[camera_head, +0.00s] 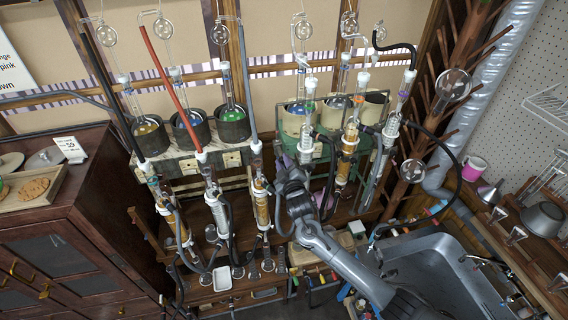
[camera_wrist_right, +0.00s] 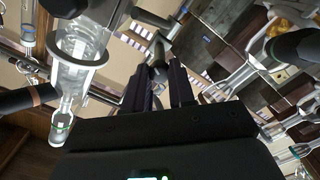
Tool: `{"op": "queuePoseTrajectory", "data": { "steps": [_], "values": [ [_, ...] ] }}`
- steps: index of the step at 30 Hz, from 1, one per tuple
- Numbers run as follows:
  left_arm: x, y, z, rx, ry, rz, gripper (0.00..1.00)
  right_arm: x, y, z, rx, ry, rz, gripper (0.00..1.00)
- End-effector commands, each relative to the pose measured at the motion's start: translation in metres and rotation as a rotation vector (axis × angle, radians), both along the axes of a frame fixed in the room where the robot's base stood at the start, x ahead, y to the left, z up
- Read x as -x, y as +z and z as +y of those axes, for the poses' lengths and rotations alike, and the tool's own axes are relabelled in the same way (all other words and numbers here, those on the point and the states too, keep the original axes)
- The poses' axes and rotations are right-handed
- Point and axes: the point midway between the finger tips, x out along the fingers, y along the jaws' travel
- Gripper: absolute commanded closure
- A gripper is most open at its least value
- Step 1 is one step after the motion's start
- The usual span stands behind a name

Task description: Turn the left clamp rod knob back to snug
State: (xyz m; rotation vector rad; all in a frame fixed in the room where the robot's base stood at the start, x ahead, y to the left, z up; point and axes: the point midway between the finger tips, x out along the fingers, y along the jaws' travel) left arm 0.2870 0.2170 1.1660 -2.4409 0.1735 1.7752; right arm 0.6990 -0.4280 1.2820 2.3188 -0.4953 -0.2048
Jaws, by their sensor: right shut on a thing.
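My right gripper (camera_head: 287,166) reaches up from the lower right, its tip at the middle of the glassware rig. In the right wrist view, its two dark fingers (camera_wrist_right: 159,80) point away from the camera. They are shut on a small grey part, which I take to be the clamp rod knob (camera_wrist_right: 158,54); the fingers hide most of it. I cannot tell how far the knob is turned. In the head view my gripper covers this spot, so the knob does not show there. My left gripper is not in view.
A glass condenser (camera_wrist_right: 80,60) is close to the fingers' left in the wrist view. In the head view, amber-filled condensers (camera_head: 261,203) with hoses stand left of my gripper, and another (camera_head: 345,160) right of it. A grey sink (camera_head: 440,262) is at lower right.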

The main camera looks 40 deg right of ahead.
Motion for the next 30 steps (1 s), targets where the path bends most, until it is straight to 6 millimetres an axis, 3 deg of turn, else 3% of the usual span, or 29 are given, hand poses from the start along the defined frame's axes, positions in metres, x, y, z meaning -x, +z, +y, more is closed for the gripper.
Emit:
{"op": "queuePoseTrajectory", "data": {
  "steps": [3, 4, 9, 20, 30],
  "values": [
    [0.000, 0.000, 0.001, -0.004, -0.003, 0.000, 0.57, 0.000, 0.002, 0.000, 0.000, 0.001, -0.005, 1.00],
    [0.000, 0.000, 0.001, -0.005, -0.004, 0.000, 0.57, 0.000, 0.002, 0.000, 0.000, 0.001, -0.005, 0.74],
    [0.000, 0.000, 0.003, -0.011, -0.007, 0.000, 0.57, 0.000, 0.002, 0.000, 0.000, 0.001, -0.004, 0.50],
    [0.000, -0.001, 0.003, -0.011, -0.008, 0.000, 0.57, 0.002, 0.000, 0.001, -0.001, 0.001, -0.001, 0.50],
    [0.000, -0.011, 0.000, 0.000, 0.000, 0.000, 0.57, 0.039, -0.003, 0.018, -0.002, 0.001, -0.001, 0.50]
  ]
}}
